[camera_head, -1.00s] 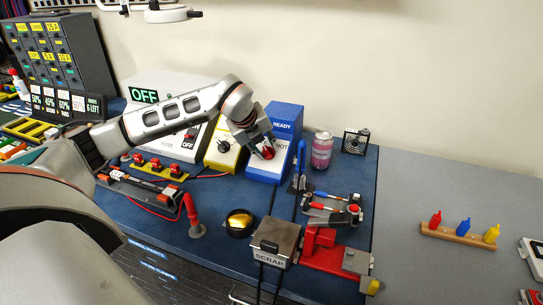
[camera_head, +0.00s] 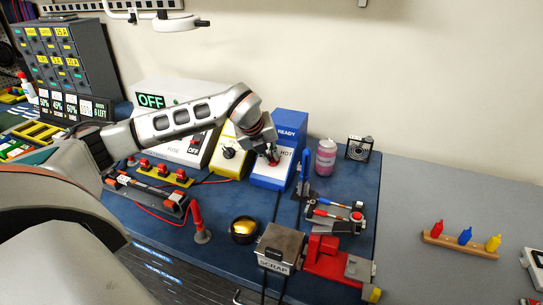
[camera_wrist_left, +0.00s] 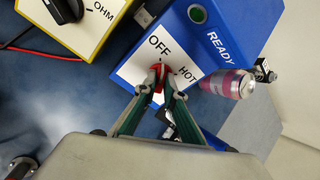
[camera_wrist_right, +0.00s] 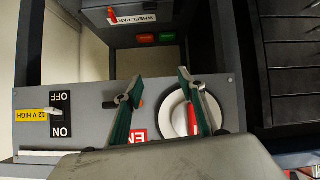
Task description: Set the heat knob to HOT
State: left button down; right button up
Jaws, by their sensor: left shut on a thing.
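The red heat knob (camera_wrist_left: 158,80) sits on the white sloped face of the blue READY box (camera_head: 290,122). In the left wrist view the OFF label is above the knob and HOT is to its right. My left gripper (camera_wrist_left: 164,74) is shut on the knob, its fingertips either side of it. The fingertips hide part of the knob, so its exact pointing is hard to tell. In the head view the knob (camera_head: 273,161) is mostly covered by the gripper. My right gripper (camera_wrist_right: 158,90) is open with nothing between its fingers, in front of a grey panel.
A yellow OHM box (camera_head: 228,160) stands left of the blue box. The grey panel has a white dial (camera_wrist_right: 178,113) and a 12 V switch (camera_wrist_right: 60,115).

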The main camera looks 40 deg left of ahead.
pick_arm(q)
jog(key=shift+s+d+m+p, duration=0.1)
jog(key=shift+d+m+p, duration=0.05)
jog(key=shift+m+p, duration=0.6)
jog(key=shift+f+m, duration=0.1)
jog(key=shift+m, duration=0.25)
jog(key=shift+m+p, duration=0.3)
jog(key=shift+p, duration=0.15)
jog(key=m+p, duration=0.2)
jog(key=shift+d+m+g+y, duration=0.15)
jog(key=shift+m+g+y, duration=0.15)
jog(key=shift+f+m, duration=0.1)
jog(key=shift+m, duration=0.5)
